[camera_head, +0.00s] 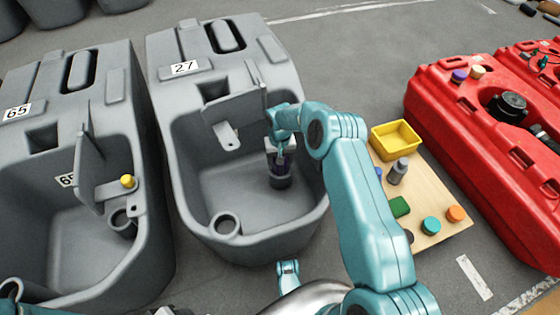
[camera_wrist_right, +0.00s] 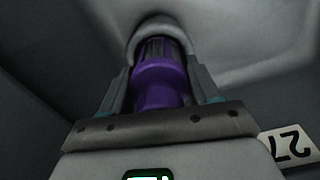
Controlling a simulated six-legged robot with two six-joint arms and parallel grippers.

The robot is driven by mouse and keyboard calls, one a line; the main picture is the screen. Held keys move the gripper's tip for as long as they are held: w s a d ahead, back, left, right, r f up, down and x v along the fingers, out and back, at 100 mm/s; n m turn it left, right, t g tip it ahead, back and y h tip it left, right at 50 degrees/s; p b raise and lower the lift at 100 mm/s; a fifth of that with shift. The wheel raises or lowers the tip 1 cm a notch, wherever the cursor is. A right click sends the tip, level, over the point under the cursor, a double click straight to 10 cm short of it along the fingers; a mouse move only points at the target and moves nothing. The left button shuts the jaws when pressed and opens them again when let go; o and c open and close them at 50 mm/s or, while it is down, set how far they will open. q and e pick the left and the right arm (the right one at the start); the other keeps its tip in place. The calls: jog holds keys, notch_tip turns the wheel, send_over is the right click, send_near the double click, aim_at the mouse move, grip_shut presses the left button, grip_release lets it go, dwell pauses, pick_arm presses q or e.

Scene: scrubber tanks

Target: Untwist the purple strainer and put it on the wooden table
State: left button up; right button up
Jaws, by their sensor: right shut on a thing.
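The purple strainer (camera_wrist_right: 160,82) sits between the two fingers of my right gripper (camera_wrist_right: 160,95) in the right wrist view, its far end at a grey round socket. In the head view my right gripper (camera_head: 280,153) reaches down into grey tank 27 and is shut on the strainer, mostly hidden, above a dark round fitting (camera_head: 280,182). I cannot tell whether the strainer is still in the socket. The wooden table (camera_head: 437,190) lies right of my right arm. Part of my left gripper (camera_head: 170,311) seems to show at the bottom edge; its jaws are unclear.
Grey tank 65 (camera_head: 60,200) stands left.

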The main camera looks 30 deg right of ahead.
jog(key=shift+n, duration=0.5)
jog(key=o, duration=1.4)
jog(key=shift+r, duration=0.1)
jog(key=shift+r+p, duration=1.9)
jog(key=shift+r, duration=1.55)
